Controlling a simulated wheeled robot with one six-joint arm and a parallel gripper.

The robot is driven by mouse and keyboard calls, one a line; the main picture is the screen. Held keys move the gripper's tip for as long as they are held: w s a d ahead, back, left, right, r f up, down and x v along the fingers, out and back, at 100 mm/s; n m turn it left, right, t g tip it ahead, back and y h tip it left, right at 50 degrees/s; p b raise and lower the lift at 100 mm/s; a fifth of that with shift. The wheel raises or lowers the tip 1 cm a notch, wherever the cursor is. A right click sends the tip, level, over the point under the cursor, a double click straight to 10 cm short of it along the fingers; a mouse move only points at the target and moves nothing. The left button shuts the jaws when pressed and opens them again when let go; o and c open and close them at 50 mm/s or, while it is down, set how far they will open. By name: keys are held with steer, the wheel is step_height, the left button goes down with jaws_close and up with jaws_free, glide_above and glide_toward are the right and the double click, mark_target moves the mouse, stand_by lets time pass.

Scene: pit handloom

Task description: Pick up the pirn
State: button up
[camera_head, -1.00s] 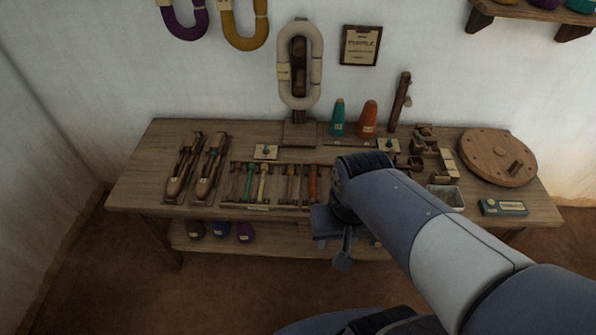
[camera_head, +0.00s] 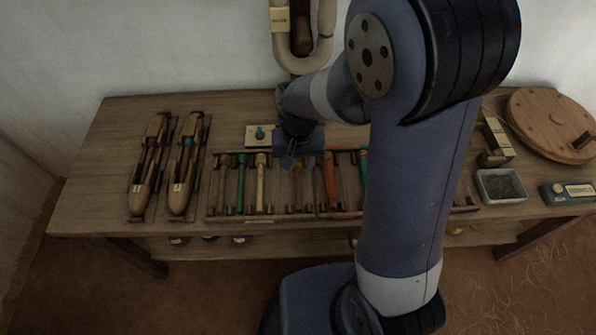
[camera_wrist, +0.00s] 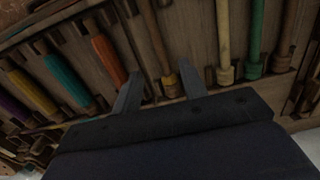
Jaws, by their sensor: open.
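Several pirns lie side by side in a wooden rack (camera_head: 285,216) on the table. They include a green pirn (camera_head: 240,185), a cream pirn (camera_head: 261,183), an orange pirn (camera_head: 330,180) and a teal pirn (camera_head: 363,167). Which one the task means cannot be told. My gripper (camera_head: 298,163) is above the middle of the rack. In the wrist view my gripper (camera_wrist: 162,86) is open and empty. A thin brown pirn with a yellowish end (camera_wrist: 169,79) shows between its fingers; the cream pirn (camera_wrist: 224,40) and green pirn (camera_wrist: 257,40) are to their right. My arm hides the rack's right part.
Two wooden shuttles (camera_head: 150,170) lie left of the rack. A small card with a teal knob (camera_head: 260,134) sits behind it. To the right are a grey tray (camera_head: 500,186), a round wooden disc (camera_head: 550,120) and a teal box (camera_head: 568,193). The table's left end is clear.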

mark_target(298, 182)
step_height(298, 182, down, 8)
steer(key=shift+r+b, duration=0.2)
steer(key=shift+b, duration=0.35)
steer(key=shift+c, duration=0.2)
jaws_close()
